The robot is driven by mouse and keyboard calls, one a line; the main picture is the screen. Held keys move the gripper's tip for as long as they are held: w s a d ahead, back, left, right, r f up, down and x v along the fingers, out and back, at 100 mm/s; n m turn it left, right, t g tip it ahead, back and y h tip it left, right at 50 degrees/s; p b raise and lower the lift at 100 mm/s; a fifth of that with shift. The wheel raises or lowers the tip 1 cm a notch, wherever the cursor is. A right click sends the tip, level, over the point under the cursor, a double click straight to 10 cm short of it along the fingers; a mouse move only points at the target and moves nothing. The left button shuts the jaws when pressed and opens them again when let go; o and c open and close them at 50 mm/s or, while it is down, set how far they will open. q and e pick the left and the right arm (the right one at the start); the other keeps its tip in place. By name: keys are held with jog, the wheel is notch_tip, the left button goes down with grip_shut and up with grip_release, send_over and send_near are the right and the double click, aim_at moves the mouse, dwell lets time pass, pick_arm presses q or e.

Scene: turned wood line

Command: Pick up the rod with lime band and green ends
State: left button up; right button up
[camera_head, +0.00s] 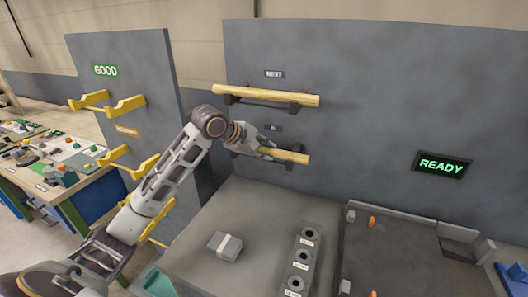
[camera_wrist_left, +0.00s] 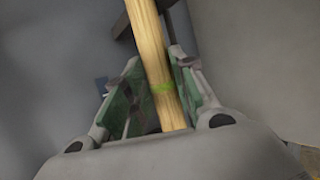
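A pale wooden rod (camera_head: 293,157) lies on the lower dark bracket pair of the grey panel. My left gripper (camera_head: 266,148) is at the left part of this rod. My right gripper is not in view.
Another wooden rod (camera_head: 265,96) rests on the bracket pair above. A grey panel with yellow hooks (camera_head: 125,106) stands at left. Below, a grey bench holds a block (camera_head: 225,246), a holder with round holes (camera_head: 303,258) and a walled tray (camera_head: 400,222). A READY sign (camera_head: 441,166) hangs at right.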

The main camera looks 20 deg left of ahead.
pick_arm(q)
grip_shut()
jog(key=shift+r, duration=0.1)
